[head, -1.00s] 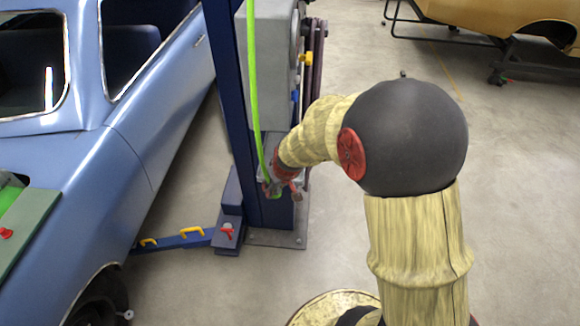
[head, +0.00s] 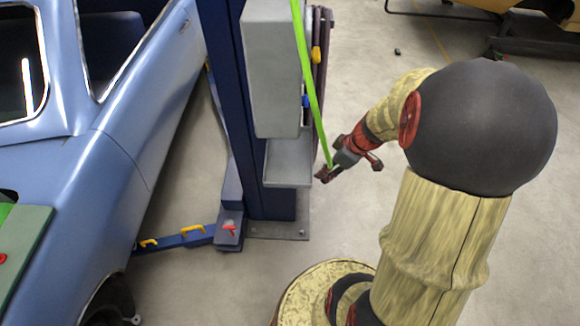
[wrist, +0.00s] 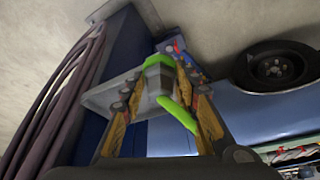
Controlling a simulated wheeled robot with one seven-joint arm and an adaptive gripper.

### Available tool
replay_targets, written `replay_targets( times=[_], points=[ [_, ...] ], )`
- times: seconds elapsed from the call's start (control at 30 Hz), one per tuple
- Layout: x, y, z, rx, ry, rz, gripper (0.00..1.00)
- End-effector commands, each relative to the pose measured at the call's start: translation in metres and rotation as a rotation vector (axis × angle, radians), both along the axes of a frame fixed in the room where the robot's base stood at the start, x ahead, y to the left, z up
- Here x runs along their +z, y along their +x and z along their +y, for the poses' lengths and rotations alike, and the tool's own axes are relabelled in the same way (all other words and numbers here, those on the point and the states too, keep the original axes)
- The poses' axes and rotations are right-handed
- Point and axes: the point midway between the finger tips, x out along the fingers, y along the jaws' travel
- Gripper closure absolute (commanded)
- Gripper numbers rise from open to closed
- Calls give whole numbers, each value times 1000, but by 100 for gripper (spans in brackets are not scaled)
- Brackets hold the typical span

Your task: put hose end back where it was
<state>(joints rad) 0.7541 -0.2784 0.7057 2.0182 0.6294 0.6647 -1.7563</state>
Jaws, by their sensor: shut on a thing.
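A bright green hose (head: 308,75) hangs from above in front of the grey cabinet and runs down to my gripper (head: 326,174). In the wrist view, the hose end (wrist: 158,78), a grey piece with a green collar, sits between the two fingers of my gripper (wrist: 162,92), which is shut on it. In the head view my gripper is right of the grey tray (head: 289,165) under the cabinet, apart from it in the picture. The tray also shows in the wrist view (wrist: 98,97), behind the fingers. Its bare top shows in the head view.
The grey cabinet (head: 272,70) is on a blue post (head: 222,100). Dark hoses (head: 322,60) hang on its right side. A blue car (head: 90,160) fills the left, with a blue lift arm (head: 185,240) low beside it. Floor (head: 350,215) right of the post is clear.

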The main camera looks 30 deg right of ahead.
Motion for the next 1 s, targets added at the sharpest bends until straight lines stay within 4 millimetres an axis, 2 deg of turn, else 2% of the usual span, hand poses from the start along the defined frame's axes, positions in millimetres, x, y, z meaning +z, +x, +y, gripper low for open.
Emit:
replay_targets(
  times=[0.2, 0.4, 0.67, 0.9, 1.0],
  points=[
    [-27, 43, 25, 6, 1, 2, 100],
    [-44, 72, 40, 2, 0, 1, 100],
    [-52, 87, 47, 0, 0, 1, 100],
    [-71, 108, 58, 0, 0, 2, 100],
    [-73, 110, 59, -1, 0, 0, 100]
  ],
)
